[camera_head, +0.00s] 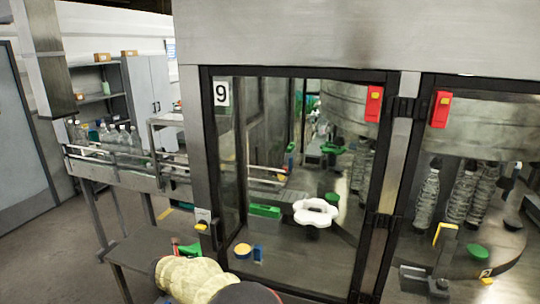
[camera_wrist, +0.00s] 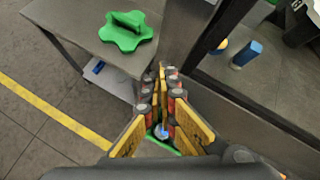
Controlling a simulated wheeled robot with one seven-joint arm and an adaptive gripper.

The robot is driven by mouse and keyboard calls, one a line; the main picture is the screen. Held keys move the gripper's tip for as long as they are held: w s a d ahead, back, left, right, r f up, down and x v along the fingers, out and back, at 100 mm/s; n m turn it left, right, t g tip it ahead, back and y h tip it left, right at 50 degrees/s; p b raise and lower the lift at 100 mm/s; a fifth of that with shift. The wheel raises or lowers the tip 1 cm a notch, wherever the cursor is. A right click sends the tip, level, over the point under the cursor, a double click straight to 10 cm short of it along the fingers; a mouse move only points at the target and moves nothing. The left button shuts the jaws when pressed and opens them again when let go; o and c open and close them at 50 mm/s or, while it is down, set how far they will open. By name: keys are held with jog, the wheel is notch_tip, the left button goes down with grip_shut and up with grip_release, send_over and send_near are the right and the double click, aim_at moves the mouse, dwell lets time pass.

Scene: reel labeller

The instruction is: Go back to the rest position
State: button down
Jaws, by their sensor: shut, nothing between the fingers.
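My gripper (camera_wrist: 167,73) shows in the wrist view with its yellow-and-grey fingers brought together at the tips. It is shut and empty. The fingertips are between a steel side table (camera_wrist: 72,26) and the framed door of the machine. A green lobed part with a raised handle (camera_wrist: 126,31) lies on the side table, apart from my fingers. In the head view my yellowish arm cover comes in at the bottom, in front of the machine, and my fingers cannot be made out clearly there.
The labelling machine's glass door (camera_head: 290,180) has a dark frame. Behind it are a white star wheel (camera_head: 315,212) and green parts. Bottles stand on a conveyor (camera_head: 110,165) at left. Clear floor (camera_wrist: 40,150) with a yellow line lies left in the wrist view.

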jog(key=s+a+n+g+y, duration=0.2)
jog(key=s+a+n+y, duration=0.45)
jog(key=n, duration=0.85)
jog(key=s+d+r+n+g+b, duration=0.3)
jog(key=s+d+r+n, duration=0.1)
jog(key=s+d+n, duration=0.65)
jog(key=s+d+n+h+b, duration=0.2)
jog(key=s+d+b, duration=0.2)
jog(key=s+d, duration=0.5)
jog(key=s+d+n+h+b, duration=0.2)
jog(key=s+d, duration=0.7)
jog(key=d, duration=1.2)
jog(key=s+d+n+t+h+b, duration=0.1)
jog(key=s+d+n+h+b, duration=0.2)
jog(key=d, duration=1.2)
jog(key=s+b, duration=0.3)
jog(key=s, duration=0.3)
jog(key=shift+b, duration=0.3)
